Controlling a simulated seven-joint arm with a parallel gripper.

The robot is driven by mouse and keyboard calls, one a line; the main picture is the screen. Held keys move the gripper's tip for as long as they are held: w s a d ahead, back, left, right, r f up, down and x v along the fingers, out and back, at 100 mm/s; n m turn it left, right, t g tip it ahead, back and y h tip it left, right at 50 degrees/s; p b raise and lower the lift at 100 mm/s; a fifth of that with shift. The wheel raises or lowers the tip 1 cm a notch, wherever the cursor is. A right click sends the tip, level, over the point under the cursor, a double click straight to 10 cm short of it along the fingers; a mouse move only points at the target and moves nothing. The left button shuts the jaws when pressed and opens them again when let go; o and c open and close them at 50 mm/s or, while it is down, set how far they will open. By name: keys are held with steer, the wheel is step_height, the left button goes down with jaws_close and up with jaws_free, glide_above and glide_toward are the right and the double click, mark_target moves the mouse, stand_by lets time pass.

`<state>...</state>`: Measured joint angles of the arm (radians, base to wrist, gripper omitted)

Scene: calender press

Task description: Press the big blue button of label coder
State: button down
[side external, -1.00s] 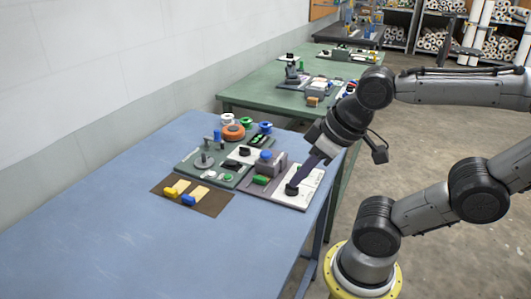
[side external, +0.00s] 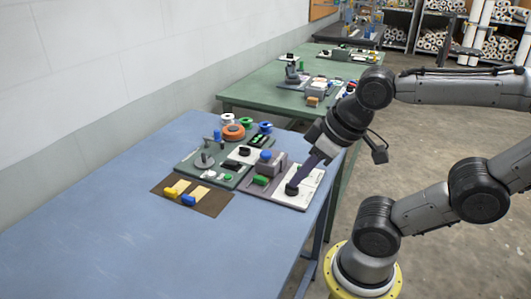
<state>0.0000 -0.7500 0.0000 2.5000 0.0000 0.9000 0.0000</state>
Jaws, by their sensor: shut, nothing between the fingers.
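The label coder appears to be the board at the right end of the blue table, with a grey block (side external: 268,167) that has a big blue button (side external: 266,155) on top. A green button (side external: 260,181) sits in front of the block. My gripper (side external: 293,187) is shut and points down at a black round knob (side external: 291,190) on the white panel (side external: 309,185), right of the blue button. Its tip is at or just above the knob; I cannot tell if they touch. The blue button is in clear view, with nothing over it.
A green board (side external: 207,161) with a lever and dark parts lies to the left. A brown mat (side external: 212,205) holds yellow and blue pieces. An orange disc (side external: 233,132) and several spools stand behind. The blue table (side external: 110,220) is clear at the front left.

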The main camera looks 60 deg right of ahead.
stand_by(0.6)
steer(key=w+d+r+m+t+y, duration=0.1)
steer(key=w+r+m+t, duration=0.15)
steer(key=w+m, duration=0.55)
steer(key=w+d+r+m+t, duration=0.1)
steer(key=w+r+m+t, duration=0.15)
steer(key=w+m, duration=0.55)
steer(key=d+f+m+g+h, duration=0.1)
steer(key=d+f+m+h, duration=0.1)
steer(key=d+m, duration=0.5)
steer(key=w+d+f+m+h, duration=0.1)
steer(key=d+f+m, duration=0.3)
steer(key=d, duration=1)
steer(key=m, duration=0.3)
steer(key=shift+w+d+m+g+h, duration=0.2)
steer(key=shift+d+m+g+h, duration=0.1)
steer(key=shift+g+h, duration=0.1)
steer(key=shift+a+f, duration=0.1)
